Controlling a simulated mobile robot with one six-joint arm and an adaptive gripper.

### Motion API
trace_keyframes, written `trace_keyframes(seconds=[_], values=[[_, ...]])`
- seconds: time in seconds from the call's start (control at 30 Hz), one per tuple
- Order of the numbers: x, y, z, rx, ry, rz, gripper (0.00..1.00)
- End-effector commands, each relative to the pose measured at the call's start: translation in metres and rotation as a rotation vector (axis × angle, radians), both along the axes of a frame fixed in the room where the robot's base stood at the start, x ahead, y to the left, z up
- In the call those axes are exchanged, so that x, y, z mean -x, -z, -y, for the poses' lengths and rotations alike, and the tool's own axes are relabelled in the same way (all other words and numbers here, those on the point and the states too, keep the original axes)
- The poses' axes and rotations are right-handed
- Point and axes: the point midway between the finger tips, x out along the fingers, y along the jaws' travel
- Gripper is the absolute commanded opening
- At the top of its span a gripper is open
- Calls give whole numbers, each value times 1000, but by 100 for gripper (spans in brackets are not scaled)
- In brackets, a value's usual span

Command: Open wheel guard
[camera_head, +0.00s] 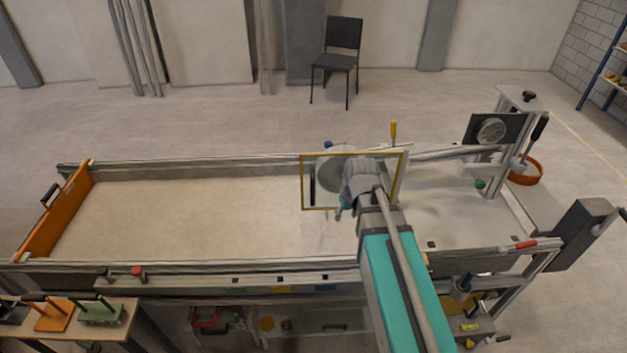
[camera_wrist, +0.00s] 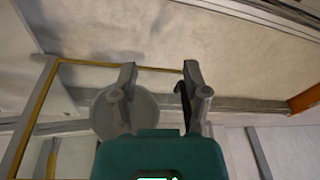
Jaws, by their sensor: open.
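The wheel guard (camera_head: 302,183) is a clear panel with a thin yellow frame, standing across the sandbed right of its middle. Its frame also shows in the wrist view (camera_wrist: 36,112). A pale grey round wheel (camera_head: 329,171) shows through it, and in the wrist view it lies behind the left finger (camera_wrist: 147,108). A dark upright bar (camera_head: 312,187) shows inside the frame's left side. My gripper (camera_wrist: 159,74) is open, its fingers apart near the frame's yellow edge. In the head view my arm hides the guard's lower right. I cannot tell whether a finger touches the guard.
The long sandbed (camera_head: 200,215) has an orange end gate (camera_head: 62,215) at left and rails along both sides. An orange ring (camera_head: 526,172) and a dark panel (camera_head: 492,131) stand at right. A yellow-handled lever (camera_head: 393,132) rises behind the guard.

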Motion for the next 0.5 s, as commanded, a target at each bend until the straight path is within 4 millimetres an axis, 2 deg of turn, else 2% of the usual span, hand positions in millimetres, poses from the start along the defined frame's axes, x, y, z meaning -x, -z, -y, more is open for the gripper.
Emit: trace_keyframes(seconds=[0.03,0.2,0.33,0.5], values=[[-16,-21,-6,-8,-34,22,60],[-51,-55,-29,-31,-147,101,60],[-74,-76,-43,-43,-220,155,60],[-91,-92,-56,-51,-281,203,60]])
